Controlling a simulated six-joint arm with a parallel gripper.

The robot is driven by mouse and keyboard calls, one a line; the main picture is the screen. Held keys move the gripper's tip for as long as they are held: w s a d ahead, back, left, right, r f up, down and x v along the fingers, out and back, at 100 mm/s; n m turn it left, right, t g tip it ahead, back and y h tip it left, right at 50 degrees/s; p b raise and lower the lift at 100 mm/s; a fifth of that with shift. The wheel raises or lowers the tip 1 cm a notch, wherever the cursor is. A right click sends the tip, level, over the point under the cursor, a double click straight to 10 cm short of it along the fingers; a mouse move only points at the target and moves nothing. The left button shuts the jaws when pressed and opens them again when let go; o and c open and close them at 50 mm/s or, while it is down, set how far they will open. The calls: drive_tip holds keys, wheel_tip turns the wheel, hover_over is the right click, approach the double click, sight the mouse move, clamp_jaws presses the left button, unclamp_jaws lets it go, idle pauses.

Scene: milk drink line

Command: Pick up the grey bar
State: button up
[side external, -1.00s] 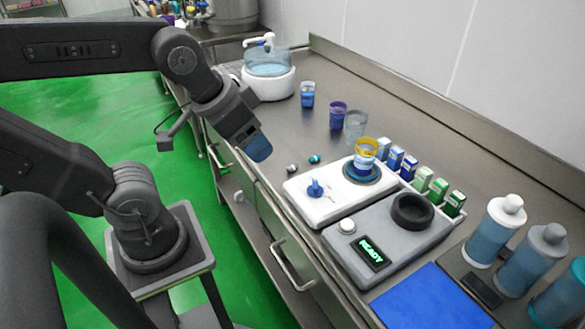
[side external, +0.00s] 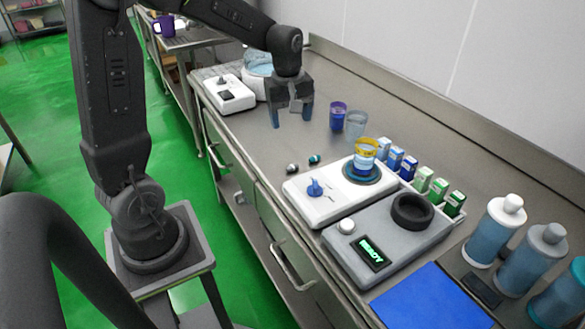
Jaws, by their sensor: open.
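No plainly grey bar can be singled out. The nearest match is a small dark grey flat piece (side external: 482,291) lying near the bottles at the right. A small grey-capped piece (side external: 292,169) and a teal one (side external: 315,159) lie near the counter's front edge; they look like short pods.
A purple cup (side external: 338,116) and a clear cup (side external: 356,124) stand right of my gripper. A white stirrer base (side external: 305,199) bears a yellow-rimmed cup (side external: 366,152). A grey READY unit (side external: 392,228), several small cartons (side external: 423,179), bottles (side external: 493,232) and a blue mat (side external: 432,300) fill the right.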

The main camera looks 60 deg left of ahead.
drive_tip(key=w+a+f+n, duration=0.1)
drive_tip(key=a+f+n, duration=0.1)
drive_tip(key=a+f, duration=0.1)
hover_over(292, 165)
drive_tip(key=shift+n+g, duration=0.3)
drive_tip(key=shift+g, duration=0.1)
drive_tip(key=f, duration=0.8)
drive_tip(key=shift+s+a+f, duration=0.1)
drive_tip(key=shift+s+f, duration=0.05)
drive_tip(key=shift+s, duration=0.2)
drive_tip(key=shift+w+f, duration=0.2)
drive_tip(key=shift+f, duration=1.25)
drive_tip(key=shift+w+f, duration=0.15)
drive_tip(key=shift+f, duration=1.25)
drive_tip(key=shift+c, duration=0.3)
drive_tip(key=c, duration=0.9)
drive_tip(key=shift+r, duration=0.2)
drive_tip(key=shift+c, duration=0.2)
